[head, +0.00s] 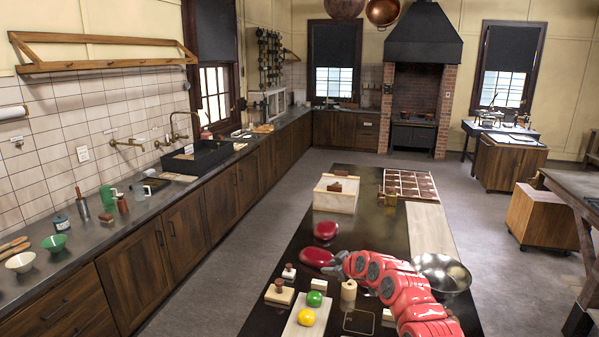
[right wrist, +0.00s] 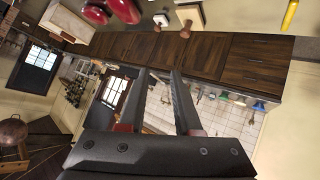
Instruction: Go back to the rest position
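My right arm, red with dark joints, reaches in from the lower right over the dark worktop in the head view. Its gripper (head: 329,269) is small and dark at the arm's far end, close to a red rounded object (head: 317,257) in the picture. In the right wrist view the two dark fingers of the right gripper (right wrist: 160,72) stand apart with nothing between them. No roller can be made out in either gripper. My left gripper is not in view.
On the worktop (head: 285,215) are a second red object (head: 326,229), a pale box (head: 336,193), wooden stamps (head: 279,291), a board (head: 306,316) with green and yellow pieces, and a metal bowl (head: 442,273). Floor at left is clear, before a long counter (head: 170,215).

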